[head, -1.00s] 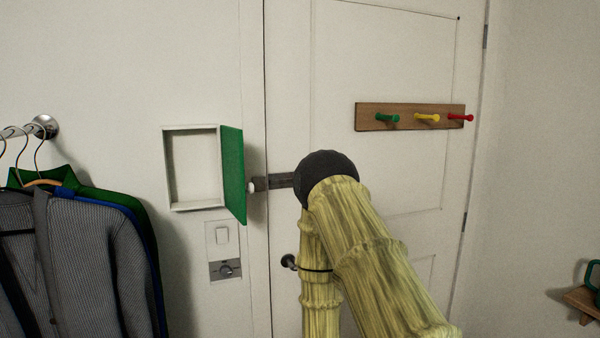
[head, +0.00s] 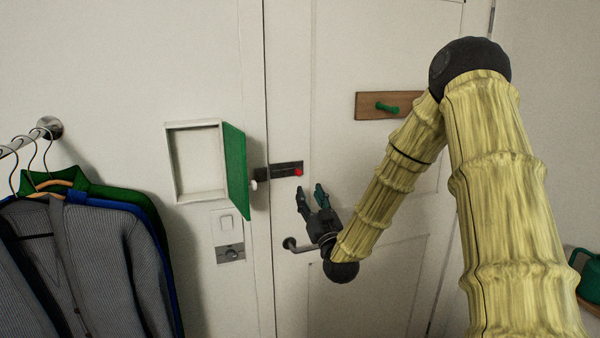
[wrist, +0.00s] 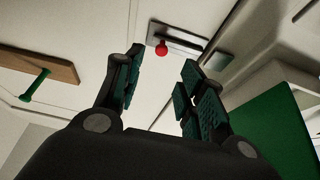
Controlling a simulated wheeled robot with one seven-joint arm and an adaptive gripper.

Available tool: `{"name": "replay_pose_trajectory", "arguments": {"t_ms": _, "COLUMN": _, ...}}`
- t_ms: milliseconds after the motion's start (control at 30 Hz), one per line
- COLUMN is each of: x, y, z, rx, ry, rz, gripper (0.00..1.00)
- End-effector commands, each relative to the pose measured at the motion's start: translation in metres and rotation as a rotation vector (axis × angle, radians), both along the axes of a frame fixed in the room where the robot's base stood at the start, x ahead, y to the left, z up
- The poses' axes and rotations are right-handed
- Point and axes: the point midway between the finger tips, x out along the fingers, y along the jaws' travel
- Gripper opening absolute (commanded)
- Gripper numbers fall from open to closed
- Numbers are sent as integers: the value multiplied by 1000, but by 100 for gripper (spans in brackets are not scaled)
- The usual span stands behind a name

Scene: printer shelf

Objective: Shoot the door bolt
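The door bolt (head: 284,170) is a dark plate with a red knob (head: 299,172), mounted on the white door (head: 345,60) near its left edge. A dark keeper (head: 261,174) sits beside it on the frame, across the door gap. My gripper (head: 311,190) is below and slightly right of the knob, fingers pointing up, open and empty. In the wrist view, the red knob (wrist: 161,48) shows beyond the space between the spread fingers (wrist: 158,85), apart from them. The bolt plate (wrist: 180,37) extends to the right there.
An open wall box (head: 196,163) with a green door (head: 235,170) stands left of the bolt, its door jutting out close by. The door handle (head: 297,246) is just below my gripper. A peg rack (head: 367,106) is up right; clothes (head: 90,250) hang left.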

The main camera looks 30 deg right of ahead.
Motion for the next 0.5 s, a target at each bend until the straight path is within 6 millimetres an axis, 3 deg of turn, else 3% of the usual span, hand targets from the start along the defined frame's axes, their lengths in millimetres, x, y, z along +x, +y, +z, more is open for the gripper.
{"name": "replay_pose_trajectory", "arguments": {"t_ms": 500, "x": 71, "y": -16, "z": 32, "rx": -1, "ry": 2, "rz": 1, "gripper": 40}}
